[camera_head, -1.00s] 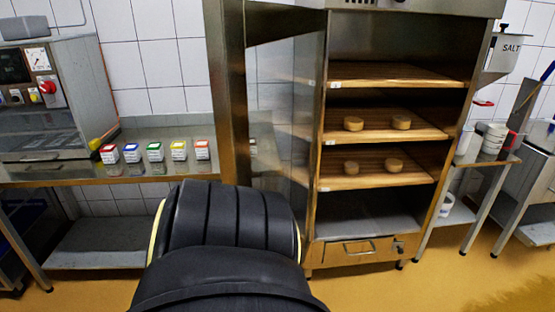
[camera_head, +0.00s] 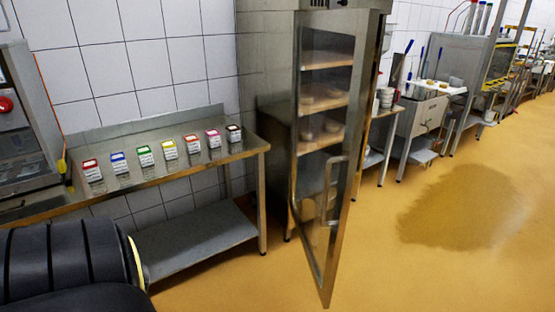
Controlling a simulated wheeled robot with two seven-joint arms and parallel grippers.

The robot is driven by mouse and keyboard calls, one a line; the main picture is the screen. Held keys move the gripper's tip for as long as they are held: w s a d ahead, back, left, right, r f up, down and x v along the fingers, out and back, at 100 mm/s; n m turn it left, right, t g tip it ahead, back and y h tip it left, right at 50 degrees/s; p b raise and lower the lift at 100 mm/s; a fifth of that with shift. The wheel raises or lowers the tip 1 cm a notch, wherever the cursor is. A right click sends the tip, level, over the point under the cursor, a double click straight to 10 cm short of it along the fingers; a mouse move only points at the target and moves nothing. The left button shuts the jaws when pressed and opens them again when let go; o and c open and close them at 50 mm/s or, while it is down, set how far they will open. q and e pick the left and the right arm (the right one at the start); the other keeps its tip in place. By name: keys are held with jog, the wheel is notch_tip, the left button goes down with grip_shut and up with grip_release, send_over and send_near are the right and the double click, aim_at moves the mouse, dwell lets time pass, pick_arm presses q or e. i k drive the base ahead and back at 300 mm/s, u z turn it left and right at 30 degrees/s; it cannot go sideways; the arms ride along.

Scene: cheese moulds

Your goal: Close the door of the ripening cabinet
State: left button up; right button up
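The ripening cabinet (camera_head: 277,85) is a tall steel cabinet in the middle of the head view. Its framed glass door (camera_head: 325,190) stands open, swung out toward me, with a vertical bar handle (camera_head: 334,185) on it. Through the glass I see wooden shelves with round cheeses (camera_head: 311,133), partly blurred by the pane. A dark rounded arm part of mine fills the lower left corner. Neither gripper is in view.
A steel table (camera_head: 220,155) with a row of several colour-topped boxes (camera_head: 144,156) stands left of the cabinet. A machine with a red knob (camera_head: 6,104) is at far left. Worktables recede at right. The yellow floor (camera_head: 385,265) right of the door is open, with a darker wet-looking patch (camera_head: 465,208).

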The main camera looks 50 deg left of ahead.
aim_at(362, 23)
jog(key=k, duration=0.25)
jog(key=u, duration=1.35)
jog(key=i, duration=1.65)
